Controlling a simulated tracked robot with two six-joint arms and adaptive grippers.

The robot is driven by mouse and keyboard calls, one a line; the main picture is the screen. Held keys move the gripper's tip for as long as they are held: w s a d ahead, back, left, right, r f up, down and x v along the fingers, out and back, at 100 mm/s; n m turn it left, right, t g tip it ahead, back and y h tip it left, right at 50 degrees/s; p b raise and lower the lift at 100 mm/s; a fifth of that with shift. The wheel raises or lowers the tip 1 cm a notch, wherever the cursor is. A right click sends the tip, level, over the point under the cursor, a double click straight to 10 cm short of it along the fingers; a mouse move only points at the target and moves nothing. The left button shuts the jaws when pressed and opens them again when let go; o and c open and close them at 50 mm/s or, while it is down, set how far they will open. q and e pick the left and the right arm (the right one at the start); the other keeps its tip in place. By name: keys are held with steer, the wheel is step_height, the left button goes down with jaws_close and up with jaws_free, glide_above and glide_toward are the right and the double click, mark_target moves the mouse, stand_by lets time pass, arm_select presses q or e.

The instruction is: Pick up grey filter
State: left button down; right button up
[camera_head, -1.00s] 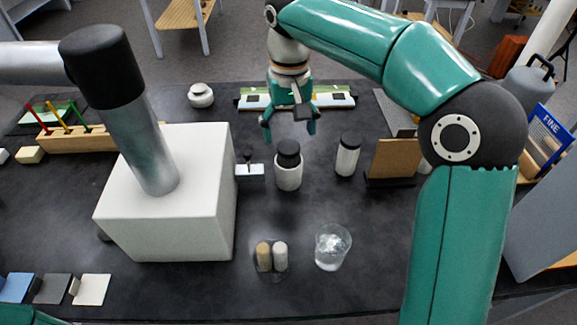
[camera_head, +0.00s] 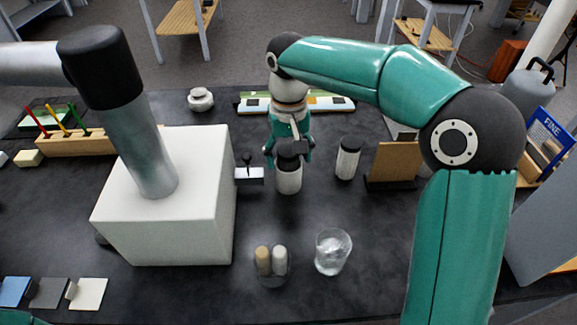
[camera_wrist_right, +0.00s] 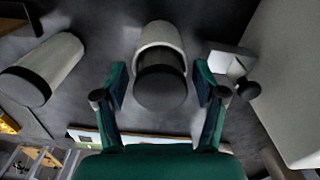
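A dark grey square piece (camera_head: 50,293) lies flat at the front left of the black table, between a blue square (camera_head: 13,291) and a white square (camera_head: 88,293). It is the flat grey piece in view; I cannot tell if it is the filter. My right gripper (camera_head: 289,159) is far from it, over a white jar with a black lid (camera_head: 289,181). In the right wrist view the open fingers (camera_wrist_right: 161,88) stand on both sides of the jar's black lid (camera_wrist_right: 160,88), with gaps showing. My left gripper is out of view.
A white block (camera_head: 165,235) stands left of the jar. A small black-knobbed piece (camera_head: 249,174) sits close on the jar's left, another black-topped jar (camera_head: 347,162) on its right.

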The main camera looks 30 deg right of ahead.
steer(key=c, duration=0.9)
